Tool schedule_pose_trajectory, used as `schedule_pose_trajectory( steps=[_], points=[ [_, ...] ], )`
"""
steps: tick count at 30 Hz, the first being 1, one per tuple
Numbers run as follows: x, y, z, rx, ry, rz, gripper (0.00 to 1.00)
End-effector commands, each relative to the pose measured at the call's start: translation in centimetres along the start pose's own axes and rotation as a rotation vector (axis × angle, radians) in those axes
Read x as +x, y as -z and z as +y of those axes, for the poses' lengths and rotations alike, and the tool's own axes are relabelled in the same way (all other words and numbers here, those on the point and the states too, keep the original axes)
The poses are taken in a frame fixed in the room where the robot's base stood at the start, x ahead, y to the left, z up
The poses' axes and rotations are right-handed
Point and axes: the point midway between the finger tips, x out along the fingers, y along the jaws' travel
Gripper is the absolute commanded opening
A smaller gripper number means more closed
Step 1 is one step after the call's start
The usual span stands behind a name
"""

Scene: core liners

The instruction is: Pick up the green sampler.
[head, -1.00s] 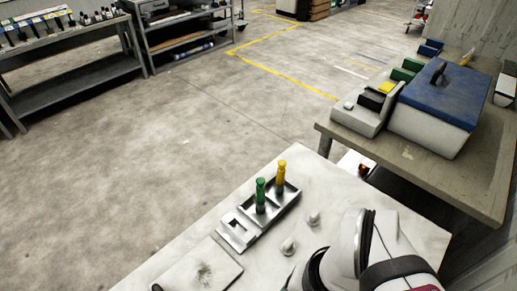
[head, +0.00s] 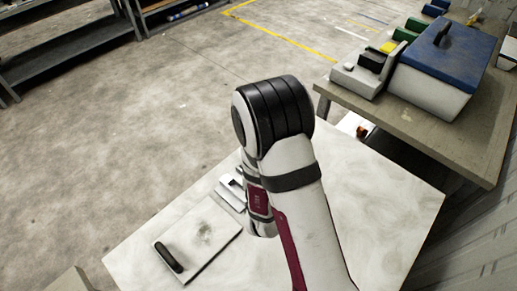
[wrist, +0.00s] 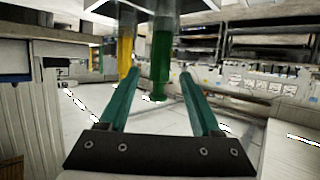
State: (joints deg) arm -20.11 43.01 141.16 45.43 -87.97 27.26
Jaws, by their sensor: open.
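The green sampler (wrist: 161,60) shows in the wrist view, running down from the top edge between my two teal fingers. My gripper (wrist: 160,72) is open, one finger on each side of it, with gaps to both sides. I cannot tell how deep the sampler sits between the fingers. The yellow sampler (wrist: 125,48) is just left of it, near the left fingertip. In the head view my arm hides both samplers, the gripper and most of the grey rack; only the rack's left end (head: 231,187) shows.
A flat plate with a black handle (head: 168,257) lies on the white table (head: 385,205), left of my arm. The table's right part is clear. A side bench (head: 440,130) at right holds a blue-lidded box (head: 440,60) and small containers.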

Motion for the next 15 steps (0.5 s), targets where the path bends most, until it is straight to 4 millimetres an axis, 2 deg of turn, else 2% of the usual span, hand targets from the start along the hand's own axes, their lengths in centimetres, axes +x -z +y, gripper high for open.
schedule_pose_trajectory(
  steps=[3,6,13,15],
  points=[
    [1.9,0.0,0.1,0.002,-0.001,0.000,0.65],
    [2.8,0.0,0.1,0.000,-0.001,-0.001,0.65],
    [2.9,0.0,0.1,0.000,0.000,-0.001,0.65],
    [2.9,0.0,0.1,0.000,0.000,-0.001,0.52]
  ],
)
